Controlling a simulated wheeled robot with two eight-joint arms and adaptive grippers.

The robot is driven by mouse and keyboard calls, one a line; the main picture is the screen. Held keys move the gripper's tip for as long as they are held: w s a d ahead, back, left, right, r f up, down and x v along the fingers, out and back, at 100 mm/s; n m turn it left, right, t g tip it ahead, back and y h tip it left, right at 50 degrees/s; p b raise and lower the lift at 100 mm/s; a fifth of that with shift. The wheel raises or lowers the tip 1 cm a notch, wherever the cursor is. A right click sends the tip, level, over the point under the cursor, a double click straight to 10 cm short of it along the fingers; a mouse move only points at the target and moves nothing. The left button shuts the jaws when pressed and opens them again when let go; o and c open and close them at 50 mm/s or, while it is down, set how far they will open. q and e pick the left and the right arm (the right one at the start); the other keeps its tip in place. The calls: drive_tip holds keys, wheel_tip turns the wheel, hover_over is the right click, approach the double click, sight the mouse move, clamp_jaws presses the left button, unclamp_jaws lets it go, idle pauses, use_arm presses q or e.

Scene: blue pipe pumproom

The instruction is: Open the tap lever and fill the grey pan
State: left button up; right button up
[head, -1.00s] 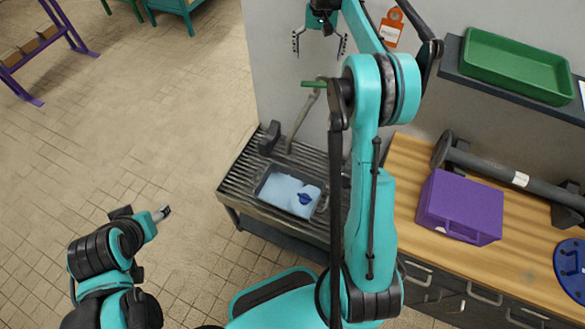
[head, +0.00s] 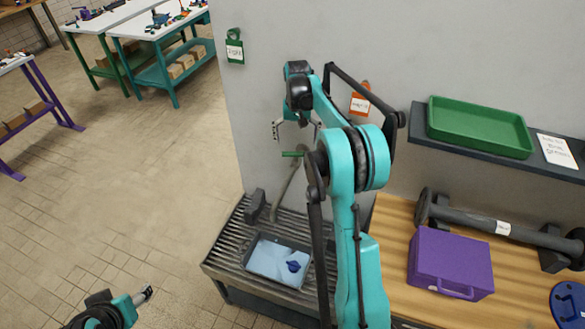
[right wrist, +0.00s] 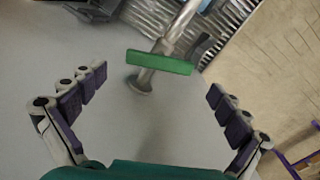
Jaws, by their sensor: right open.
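The green tap lever (head: 292,154) sits on the grey tap (head: 282,192) by the wall. It also shows in the right wrist view (right wrist: 160,62), lying crosswise on the tap. My right gripper (head: 297,128) is open and empty just above the lever. In the right wrist view the lever lies between and beyond the spread fingers of the right gripper (right wrist: 158,84), apart from them. The grey pan (head: 249,259) stands below the tap on a slatted rack. Its inside looks pale blue, and a dark blue item is in it. My left gripper (head: 145,295) is low at left; its opening is unclear.
The slatted rack (head: 222,257) stands against the wall. To the right, a wooden counter (head: 392,215) carries a purple case (head: 450,262) and a dark pipe (head: 490,223). A shelf above holds a green tray (head: 480,126).

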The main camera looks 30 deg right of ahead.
sight(296, 153)
wheel_tip(296, 153, down, 6)
drive_tip(key=shift+f+b, duration=0.25)
drive_tip(key=shift+b, duration=0.3)
drive_tip(key=c, duration=1)
